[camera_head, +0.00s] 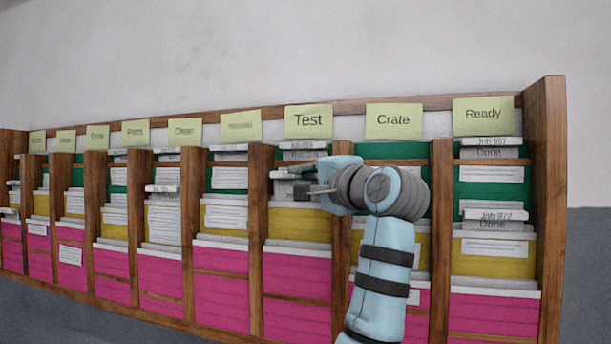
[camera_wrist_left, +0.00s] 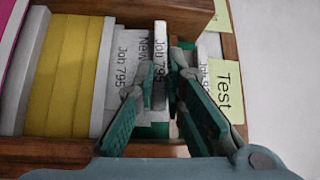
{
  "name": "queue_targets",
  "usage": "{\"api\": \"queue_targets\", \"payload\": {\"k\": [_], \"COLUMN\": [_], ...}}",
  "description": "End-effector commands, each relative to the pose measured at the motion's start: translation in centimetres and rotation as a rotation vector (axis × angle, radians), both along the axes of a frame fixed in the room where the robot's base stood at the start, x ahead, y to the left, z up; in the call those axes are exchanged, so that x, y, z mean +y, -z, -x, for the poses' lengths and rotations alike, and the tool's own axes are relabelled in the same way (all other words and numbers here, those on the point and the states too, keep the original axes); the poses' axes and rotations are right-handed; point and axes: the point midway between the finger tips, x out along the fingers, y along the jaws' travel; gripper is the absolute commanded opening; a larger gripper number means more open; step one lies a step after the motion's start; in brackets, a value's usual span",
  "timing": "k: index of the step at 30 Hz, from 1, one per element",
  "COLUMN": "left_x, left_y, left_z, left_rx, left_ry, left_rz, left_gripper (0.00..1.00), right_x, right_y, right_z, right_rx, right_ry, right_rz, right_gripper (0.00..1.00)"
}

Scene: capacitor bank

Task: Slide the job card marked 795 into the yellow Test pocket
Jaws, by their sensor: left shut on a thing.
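The Test column has a label reading Test (camera_head: 308,121), with its yellow pocket (camera_head: 300,226) above a pink pocket. My left gripper (camera_head: 302,191) is at the Test column, above the yellow pocket's front and in front of the green part. In the left wrist view my gripper (camera_wrist_left: 161,88) is shut on a thin card marked 795 (camera_wrist_left: 160,50), which also reads New. Beside it is a white face reading Job 795 (camera_wrist_left: 121,65), close to the yellow pocket (camera_wrist_left: 62,75). The fingers hide the card's lower part, so its depth in the pocket cannot be told. My right gripper is not in view.
Wooden dividers (camera_head: 256,235) stand close on both sides of the Test column. Another white card (camera_wrist_left: 206,50) sits behind my fingers, by the Test label. The Crate (camera_head: 393,120) and Ready (camera_head: 484,114) columns are to the right. Several filled columns run left.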

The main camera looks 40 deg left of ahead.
Motion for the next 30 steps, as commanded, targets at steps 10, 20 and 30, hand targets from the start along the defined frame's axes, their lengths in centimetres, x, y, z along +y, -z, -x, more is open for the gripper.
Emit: {"api": "queue_targets", "payload": {"k": [10,20,30], "left_x": [0.0,0.0,0.0], "left_y": [1.6,2.2,2.1], "left_z": [0.0,0.0,0.0], "left_rx": [0.000,0.000,0.000], "left_ry": [0.000,0.000,0.000], "left_rz": [0.000,0.000,0.000], "left_gripper": [0.00,0.00,0.34], "right_x": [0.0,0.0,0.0], "right_y": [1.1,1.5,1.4], "right_z": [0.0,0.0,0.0], "right_rx": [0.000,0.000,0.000], "right_ry": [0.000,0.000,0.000], "right_rz": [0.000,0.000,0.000], "right_gripper": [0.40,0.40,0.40]}}
